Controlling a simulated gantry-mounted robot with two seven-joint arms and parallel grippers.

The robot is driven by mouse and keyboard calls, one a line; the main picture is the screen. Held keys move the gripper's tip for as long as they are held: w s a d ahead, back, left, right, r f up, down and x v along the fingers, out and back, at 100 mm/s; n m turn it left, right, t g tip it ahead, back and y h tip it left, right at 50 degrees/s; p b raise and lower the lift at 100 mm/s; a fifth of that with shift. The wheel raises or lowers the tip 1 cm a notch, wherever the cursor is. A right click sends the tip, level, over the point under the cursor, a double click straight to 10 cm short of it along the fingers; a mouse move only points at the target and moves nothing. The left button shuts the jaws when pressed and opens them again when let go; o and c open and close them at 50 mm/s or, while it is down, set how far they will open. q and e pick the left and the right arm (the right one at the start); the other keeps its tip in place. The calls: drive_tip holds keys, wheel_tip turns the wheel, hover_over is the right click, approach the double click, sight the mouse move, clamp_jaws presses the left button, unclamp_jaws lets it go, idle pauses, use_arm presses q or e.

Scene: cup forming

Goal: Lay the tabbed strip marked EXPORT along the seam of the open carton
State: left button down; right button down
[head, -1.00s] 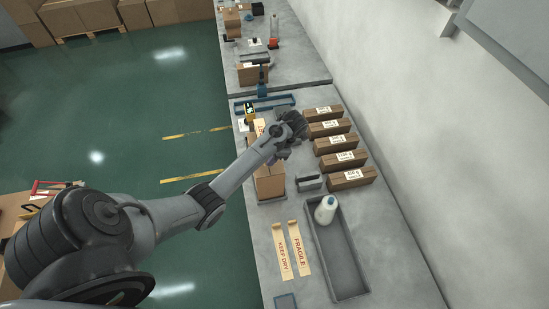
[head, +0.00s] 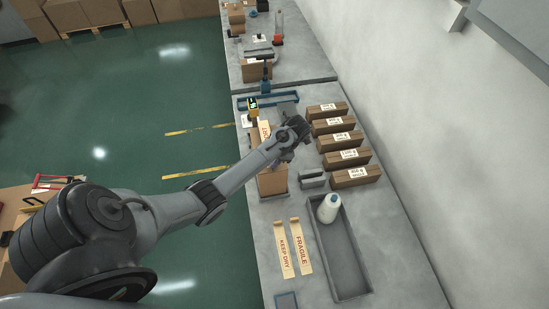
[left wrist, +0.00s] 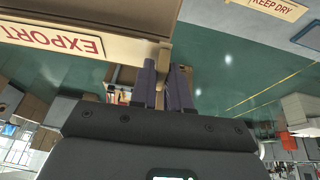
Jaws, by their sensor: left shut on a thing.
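The open carton (head: 272,183) is a brown box on the grey bench, partly hidden by my left arm. Its brown side also shows along the top of the left wrist view (left wrist: 120,12). My left gripper (head: 292,138) is over the far end of the carton. In the left wrist view its fingers (left wrist: 166,84) are shut on the end of the cream EXPORT strip (left wrist: 55,38), which reads upside down in red. In the head view part of that strip (head: 264,131) shows beside the gripper. Whether it touches the carton is unclear. My right gripper is not in view.
Cream strips KEEP DRY (head: 284,252) and FRAGILE (head: 301,249) lie nearer on the bench. A grey tray (head: 349,262) holds a white cone-shaped thing (head: 328,208). Several labelled closed boxes (head: 357,177) line the right side. A small grey holder (head: 313,179) stands between.

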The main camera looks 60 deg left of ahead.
use_arm(q)
drive_tip(key=shift+f+b, duration=0.65)
drive_tip(key=shift+f, duration=1.1)
drive_tip(key=c, duration=1)
unclamp_jaws()
